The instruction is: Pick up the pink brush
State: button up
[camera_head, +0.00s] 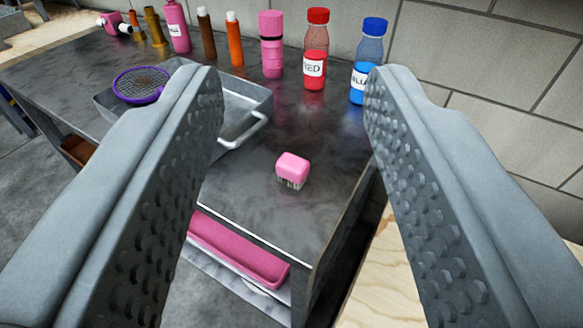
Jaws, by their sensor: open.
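A small pink brush (292,169) with pale bristles stands bristles down on the dark metal table (262,207), near the table's front corner. My gripper (291,92) is open, with one grey textured finger at the left and one at the right of the picture. The brush shows in the gap between the fingers, beyond them and apart from both. Nothing is between the fingers. The fingers hide parts of the table and the tray.
A metal tray (258,104) with a purple round strainer (141,85) lies left of the brush. A red bottle (316,65), a blue bottle (366,80) and several other containers line the back by the wall. A pink bin (240,252) is on the shelf below.

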jog(key=o, duration=0.4)
jog(key=shift+c, duration=0.2)
jog(key=o, duration=0.3)
jog(key=shift+w, duration=0.25)
jog(key=shift+o, duration=0.2)
jog(key=m+g, duration=0.6)
jog(key=g, duration=1.1)
send_over(292, 161)
notch_tip(292, 161, down, 10)
jog(key=f, duration=1.2)
jog(key=shift+s+a+f, duration=0.1)
jog(key=shift+s+a, duration=0.15)
jog(key=shift+s, duration=0.1)
jog(key=shift+w+d+f, duration=0.15)
jog(key=shift+w+f, duration=0.05)
jog(key=shift+f, duration=1.15)
jog(key=shift+w+d+f, duration=0.15)
jog(key=shift+f, duration=1.2)
